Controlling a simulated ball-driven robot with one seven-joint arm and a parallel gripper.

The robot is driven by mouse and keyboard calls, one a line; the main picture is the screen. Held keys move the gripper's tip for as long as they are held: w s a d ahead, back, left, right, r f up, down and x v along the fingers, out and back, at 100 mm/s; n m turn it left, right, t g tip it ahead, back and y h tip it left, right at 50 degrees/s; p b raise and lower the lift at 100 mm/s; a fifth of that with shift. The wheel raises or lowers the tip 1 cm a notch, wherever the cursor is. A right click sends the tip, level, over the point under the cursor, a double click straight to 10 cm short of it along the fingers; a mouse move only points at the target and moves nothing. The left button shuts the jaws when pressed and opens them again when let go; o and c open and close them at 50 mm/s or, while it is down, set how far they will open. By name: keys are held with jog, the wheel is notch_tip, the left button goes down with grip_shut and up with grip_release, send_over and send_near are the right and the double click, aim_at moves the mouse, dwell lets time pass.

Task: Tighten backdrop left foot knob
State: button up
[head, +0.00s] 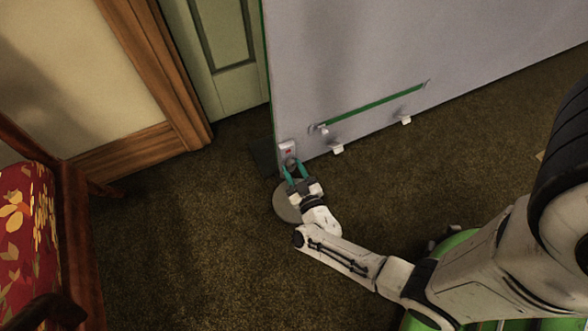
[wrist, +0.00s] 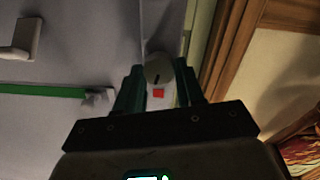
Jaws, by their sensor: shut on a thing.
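The backdrop (head: 360,60) is a large pale grey panel with a green left edge. Its left foot knob (head: 291,162) sits low at that edge, below a small white plate with a red mark (head: 288,151). In the wrist view the knob (wrist: 158,68) is a round grey disc with a dark line, and the red mark (wrist: 158,93) shows beside it. My gripper (head: 294,172) has teal fingers, one on each side of the knob, shut on it. The fingers (wrist: 160,76) also show in the wrist view. A round pale foot disc (head: 286,203) lies on the floor, partly hidden under my gripper.
A green strip (head: 370,106) with a small fitting at its left end crosses the panel. White brackets (head: 337,149) stick out at its bottom edge. A red floral chair (head: 38,215) stands at the left. A green door (head: 218,50) is behind. Brown carpet between is clear.

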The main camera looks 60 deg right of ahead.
jog(key=shift+m, duration=0.3)
jog(key=m, duration=0.4)
jog(key=shift+s, duration=0.1)
jog(key=m, duration=0.4)
jog(key=shift+m+y, duration=0.3)
jog(key=shift+m, duration=0.1)
jog(key=m, duration=0.5)
jog(key=shift+d, duration=0.1)
jog(key=m, duration=0.4)
jog(key=shift+s+f, duration=0.1)
jog(key=shift+m, duration=0.4)
jog(key=o, duration=1)
jog(key=shift+o, duration=0.2)
